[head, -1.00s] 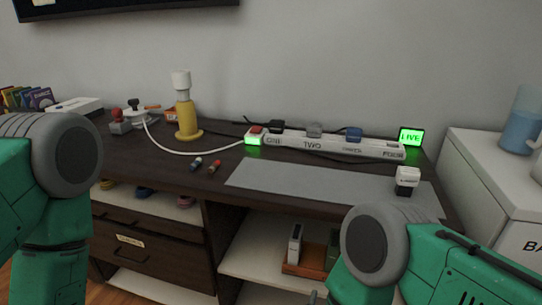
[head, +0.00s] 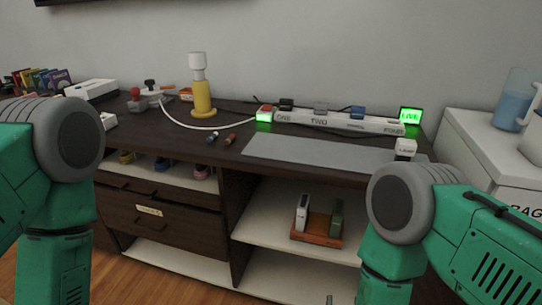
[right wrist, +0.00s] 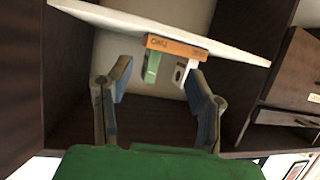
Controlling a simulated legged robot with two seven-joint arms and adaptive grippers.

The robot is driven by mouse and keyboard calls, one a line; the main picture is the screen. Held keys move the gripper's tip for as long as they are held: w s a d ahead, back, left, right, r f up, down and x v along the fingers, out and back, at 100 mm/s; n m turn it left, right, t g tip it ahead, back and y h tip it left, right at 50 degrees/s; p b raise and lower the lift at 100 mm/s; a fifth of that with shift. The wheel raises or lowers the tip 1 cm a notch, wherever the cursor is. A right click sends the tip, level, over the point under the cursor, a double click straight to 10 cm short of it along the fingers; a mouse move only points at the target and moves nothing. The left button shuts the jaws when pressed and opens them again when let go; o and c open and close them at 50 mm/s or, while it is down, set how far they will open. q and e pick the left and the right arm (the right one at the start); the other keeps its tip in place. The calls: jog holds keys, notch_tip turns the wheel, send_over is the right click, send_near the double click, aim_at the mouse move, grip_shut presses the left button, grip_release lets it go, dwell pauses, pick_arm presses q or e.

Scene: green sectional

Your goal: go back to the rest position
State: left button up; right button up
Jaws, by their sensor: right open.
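My right gripper (right wrist: 160,72) shows in the right wrist view with its two fingers spread and nothing between them. It faces the open shelf of the desk, and the tray on that shelf appears beyond the fingers. In the head view my right arm comes in at the lower right, bent, and only a small tip of its gripper (head: 329,299) shows at the bottom edge. My left arm stands at the left edge of the head view. Its gripper is out of the picture.
The dark desk (head: 180,143) carries a power strip (head: 340,121), a yellow lamp (head: 202,98) and a grey mat (head: 300,152). An orange tray (head: 316,238) with a white and a green item sits on the shelf below. A white cabinet (head: 480,150) stands at the right.

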jog(key=s+d+f+n+g+y, duration=0.1)
jog(key=s+d+g, duration=0.45)
jog(key=s, duration=0.55)
jog(key=s+d+f+n+g+y, duration=0.1)
jog(key=s+d+g, duration=0.5)
jog(key=s, duration=0.5)
notch_tip(320, 180, up, 13)
jog(key=s+g+p, duration=0.1)
jog(key=p, duration=1.1)
jog(key=shift+s+a, duration=0.3)
jog(key=shift+s, duration=0.05)
jog(key=shift+f, duration=0.15)
